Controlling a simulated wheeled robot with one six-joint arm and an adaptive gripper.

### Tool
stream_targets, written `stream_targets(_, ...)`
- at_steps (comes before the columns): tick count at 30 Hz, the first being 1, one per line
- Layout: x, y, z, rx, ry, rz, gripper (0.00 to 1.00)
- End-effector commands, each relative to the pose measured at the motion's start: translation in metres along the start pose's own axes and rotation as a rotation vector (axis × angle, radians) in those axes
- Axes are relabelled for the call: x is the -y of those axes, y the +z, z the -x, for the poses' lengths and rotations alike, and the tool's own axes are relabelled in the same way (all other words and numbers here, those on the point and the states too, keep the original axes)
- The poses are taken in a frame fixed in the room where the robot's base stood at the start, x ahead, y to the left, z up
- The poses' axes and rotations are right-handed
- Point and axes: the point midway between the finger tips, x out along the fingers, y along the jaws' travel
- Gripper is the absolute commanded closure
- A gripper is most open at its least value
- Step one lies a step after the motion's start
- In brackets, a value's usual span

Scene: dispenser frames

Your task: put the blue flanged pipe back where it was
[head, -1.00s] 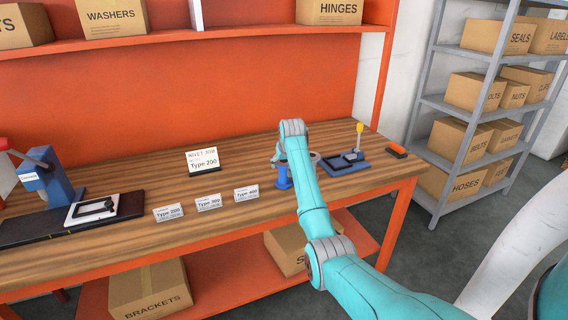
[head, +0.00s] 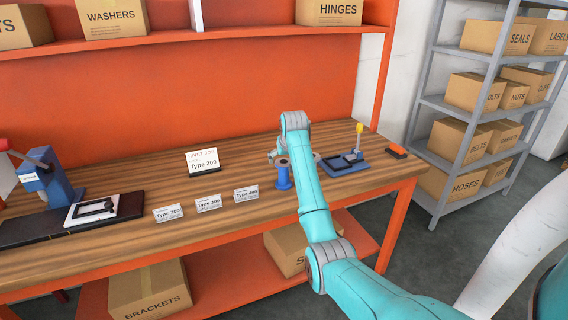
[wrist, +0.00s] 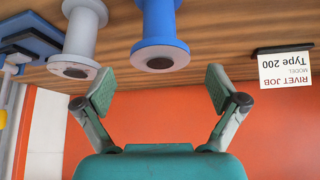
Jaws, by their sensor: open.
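In the wrist view the blue pipe (wrist: 160,38) is ahead of my gripper (wrist: 160,90), lined up between the two fingers. The fingers are spread wide, with nothing held between them, and the pipe appears clear of them. A grey flanged pipe (wrist: 79,40) stands beside the blue one; in the head view my arm mostly hides it.
Small type cards (head: 208,204) stand along the bench front. A rivet job sign reading Type 200 (head: 203,160) stands behind them. A blue fixture with a yellow-topped post (head: 346,165) and an orange block (head: 396,152) are at right. A blue press (head: 48,178) is at left.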

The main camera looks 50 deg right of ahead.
Motion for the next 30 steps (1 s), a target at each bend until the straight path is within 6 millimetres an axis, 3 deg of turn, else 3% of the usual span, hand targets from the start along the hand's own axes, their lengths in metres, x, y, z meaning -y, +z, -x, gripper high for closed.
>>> stream_targets(6,0.000,-0.001,0.045,-0.004,0.000,0.000,0.05)
stream_targets(12,0.000,-0.001,0.071,-0.002,0.000,0.000,0.05)
stream_targets(30,0.000,0.000,0.080,0.000,0.000,0.000,0.05)
